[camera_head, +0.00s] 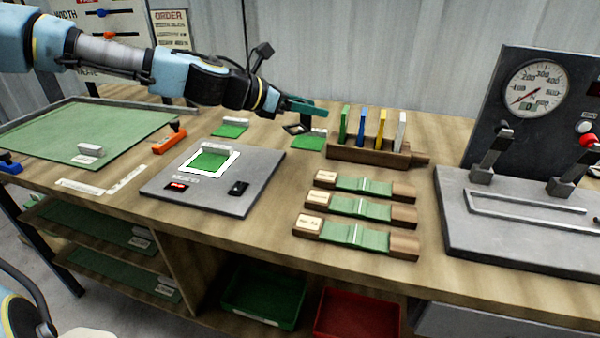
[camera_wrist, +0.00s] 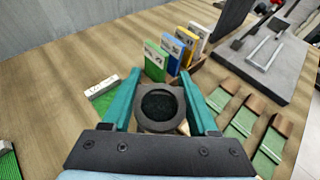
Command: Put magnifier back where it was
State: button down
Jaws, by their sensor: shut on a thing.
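My gripper (camera_head: 308,107) is over the back of the bench, left of the wooden card rack. In the wrist view its two teal fingers (camera_wrist: 160,78) are on either side of the magnifier (camera_wrist: 160,106), a dark grey ring around a dark lens. My gripper is shut on it. In the head view the dark magnifier (camera_head: 296,128) shows just below the fingers, beside a green swatch (camera_head: 309,142) with a white block. I cannot tell whether the magnifier touches the bench top.
The wooden rack (camera_head: 350,152) holds green, blue, yellow and white cards close to the right of my gripper. Three swatch boards (camera_head: 365,184) lie in front. A grey plate (camera_head: 215,199) with a lit window is at left. A gauge panel (camera_head: 535,95) stands right.

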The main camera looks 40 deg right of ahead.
jog(key=f, duration=0.5)
jog(key=f+p, duration=0.1)
jog(key=f, duration=0.4)
jog(key=shift+w+d+f, duration=0.1)
jog(key=shift+d+f, duration=0.1)
jog(key=shift+f, duration=0.1)
jog(key=shift+c, duration=0.9)
grip_release()
